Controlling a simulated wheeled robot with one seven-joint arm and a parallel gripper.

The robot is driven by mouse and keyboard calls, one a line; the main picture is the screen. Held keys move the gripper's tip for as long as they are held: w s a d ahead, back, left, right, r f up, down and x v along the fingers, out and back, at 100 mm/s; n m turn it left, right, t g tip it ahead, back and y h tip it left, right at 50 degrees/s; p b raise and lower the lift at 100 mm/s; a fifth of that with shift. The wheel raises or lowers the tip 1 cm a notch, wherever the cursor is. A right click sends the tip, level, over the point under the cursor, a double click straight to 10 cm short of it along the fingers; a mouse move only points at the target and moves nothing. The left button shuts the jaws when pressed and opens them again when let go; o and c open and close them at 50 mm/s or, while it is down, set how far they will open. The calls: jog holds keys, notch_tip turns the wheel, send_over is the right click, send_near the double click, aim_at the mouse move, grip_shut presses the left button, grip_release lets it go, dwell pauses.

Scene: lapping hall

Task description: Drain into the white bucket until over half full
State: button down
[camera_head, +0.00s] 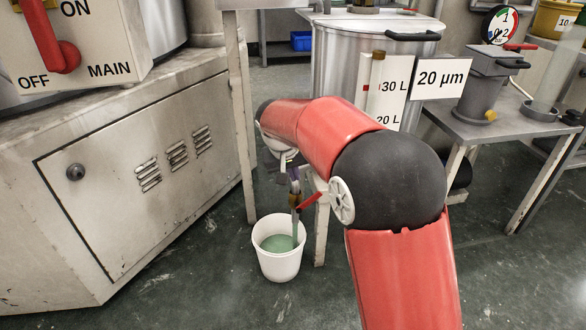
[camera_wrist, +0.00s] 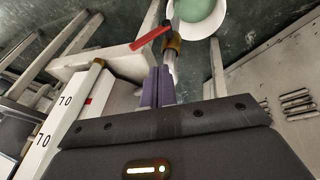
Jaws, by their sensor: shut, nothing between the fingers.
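The white bucket (camera_head: 277,266) stands upright on the floor below the drain valve (camera_head: 295,198). Pale green liquid lies in it below the rim, and a thin green stream seems to fall into it from the valve. In the wrist view the bucket (camera_wrist: 222,22) is partly cut off at the top. The valve's red lever (camera_head: 310,200) points out sideways; it also shows in the wrist view (camera_wrist: 151,40). My gripper (camera_wrist: 157,88) has purple fingers, shut and empty, close to the brass valve body (camera_wrist: 172,46). In the head view my arm partly hides the gripper.
A steel tank (camera_head: 338,70) with a level scale marked 30 L and 20 L (camera_head: 388,92) stands behind my arm. A cabinet (camera_head: 130,180) with a red ON/OFF switch (camera_head: 62,56) is at left. A bench (camera_head: 480,118) is at right. The floor around the bucket is clear.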

jog(key=b, duration=0.1)
send_over(309, 201)
jog(key=a, duration=0.2)
notch_tip(309, 201, down, 7)
jog(key=shift+s+d+f, duration=0.3)
jog(key=shift+d+f, duration=0.1)
jog(key=shift+d, duration=0.2)
jog(key=shift+d+y, duration=0.25)
jog(key=shift+y, duration=0.15)
